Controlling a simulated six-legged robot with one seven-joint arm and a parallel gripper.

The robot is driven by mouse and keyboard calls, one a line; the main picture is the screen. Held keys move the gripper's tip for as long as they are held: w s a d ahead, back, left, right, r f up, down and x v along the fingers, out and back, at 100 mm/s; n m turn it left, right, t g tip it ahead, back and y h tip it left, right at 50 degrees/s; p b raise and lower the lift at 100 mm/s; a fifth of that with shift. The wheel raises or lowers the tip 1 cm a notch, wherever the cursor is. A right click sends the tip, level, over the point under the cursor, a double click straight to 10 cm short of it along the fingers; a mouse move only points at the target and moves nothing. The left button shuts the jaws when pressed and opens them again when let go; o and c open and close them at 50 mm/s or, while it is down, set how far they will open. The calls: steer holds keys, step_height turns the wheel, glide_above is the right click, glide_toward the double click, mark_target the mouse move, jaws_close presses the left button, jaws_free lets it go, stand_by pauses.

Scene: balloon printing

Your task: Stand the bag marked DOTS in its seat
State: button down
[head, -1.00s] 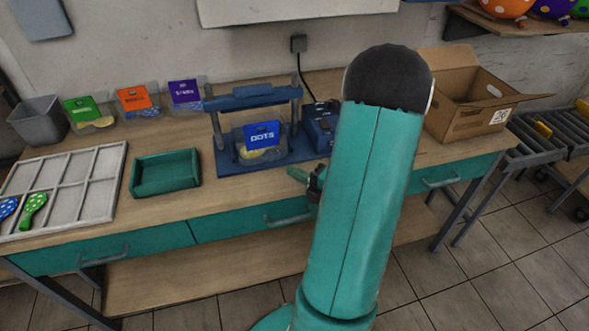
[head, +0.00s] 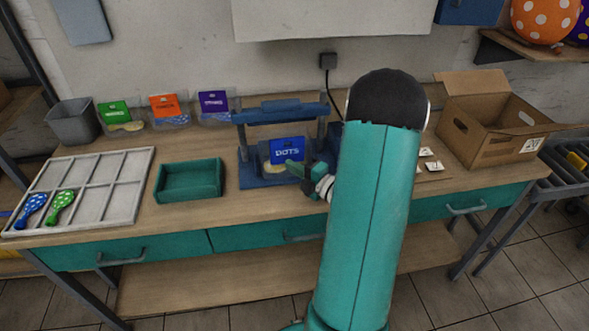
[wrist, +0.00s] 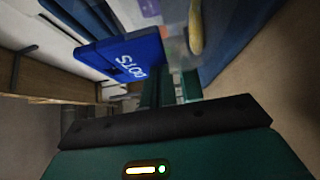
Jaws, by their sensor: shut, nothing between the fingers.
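The DOTS bag (head: 287,149), blue-topped with white lettering and a clear lower part, stands upright within the blue press frame (head: 241,140). It also shows in the wrist view (wrist: 125,55), turned sideways in the picture, just beyond the fingers. My gripper (head: 296,166) is at the front right of the bag, close to its lower part; in the wrist view the fingers (wrist: 170,90) are together with nothing held. Whether they touch the bag I cannot tell. The bag's base is partly hidden by my gripper, so how it sits in its seat is unclear.
Green, orange (head: 165,105) and purple bags stand in clear seats at the back. A grey bin (head: 74,122), a green tray (head: 188,181) and a compartment tray (head: 107,190) with balloons are to the left. A cardboard box (head: 490,130) stands right.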

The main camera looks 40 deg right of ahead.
steer(key=shift+w+d, duration=0.6)
steer(key=shift+w, duration=0.1)
steer(key=shift+w+d+r, duration=0.1)
steer(key=shift+w+d, duration=0.05)
steer(key=shift+d, duration=0.05)
